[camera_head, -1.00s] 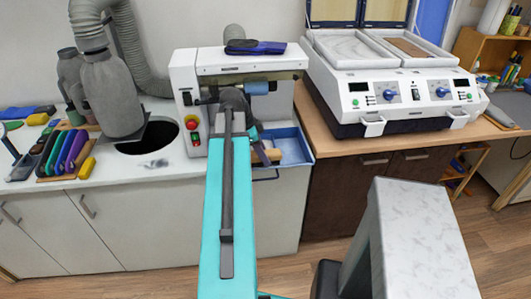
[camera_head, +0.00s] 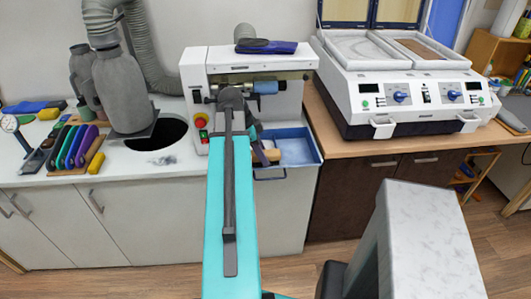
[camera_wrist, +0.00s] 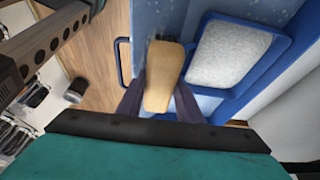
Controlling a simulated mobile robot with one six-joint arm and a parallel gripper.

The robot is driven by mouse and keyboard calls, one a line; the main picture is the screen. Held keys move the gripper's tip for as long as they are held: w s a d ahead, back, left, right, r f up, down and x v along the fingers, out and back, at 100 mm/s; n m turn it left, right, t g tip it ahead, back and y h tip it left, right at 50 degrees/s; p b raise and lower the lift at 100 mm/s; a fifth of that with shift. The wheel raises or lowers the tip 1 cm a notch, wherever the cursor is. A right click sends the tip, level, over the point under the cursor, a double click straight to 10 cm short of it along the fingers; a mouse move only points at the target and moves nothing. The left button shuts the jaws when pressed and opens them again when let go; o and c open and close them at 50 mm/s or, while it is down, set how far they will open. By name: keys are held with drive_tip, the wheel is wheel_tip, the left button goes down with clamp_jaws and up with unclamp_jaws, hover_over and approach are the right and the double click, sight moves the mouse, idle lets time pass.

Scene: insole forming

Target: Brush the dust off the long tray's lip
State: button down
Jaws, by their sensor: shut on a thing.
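The wooden piece also shows in the head view (camera_head: 270,155), at the left of the blue tray (camera_head: 318,155) below the white machine. In the wrist view the blue tray (camera_wrist: 188,103) lies beyond and to the right of the fingers, with pale specks on its blue surface and a pale grey area inside its rim. I cannot tell whether the held piece touches the lip. My arm hides part of the tray's left side in the head view.
A blue bar handle (camera_wrist: 122,62) juts from the tray front. A two-bed press (camera_head: 420,85) stands right; colored tools (camera_head: 75,148) and a round hole (camera_head: 160,135) lie left.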

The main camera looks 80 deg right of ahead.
sight(253, 153)
drive_tip(key=shift+w, duration=0.15)
drive_tip(key=shift+w+a, duration=0.3)
drive_tip(key=shift+w, duration=0.3)
drive_tip(key=shift+w+a, duration=0.25)
drive_tip(key=shift+w, duration=0.45)
drive_tip(key=shift+w+a, duration=0.25)
drive_tip(key=shift+w, duration=0.4)
drive_tip(key=shift+w+a, duration=0.25)
drive_tip(key=shift+w, duration=0.4)
drive_tip(key=shift+r, duration=0.15)
drive_tip(key=shift+r+p, duration=2.35)
drive_tip(key=shift+r, duration=1.6)
drive_tip(key=shift+w, duration=0.2)
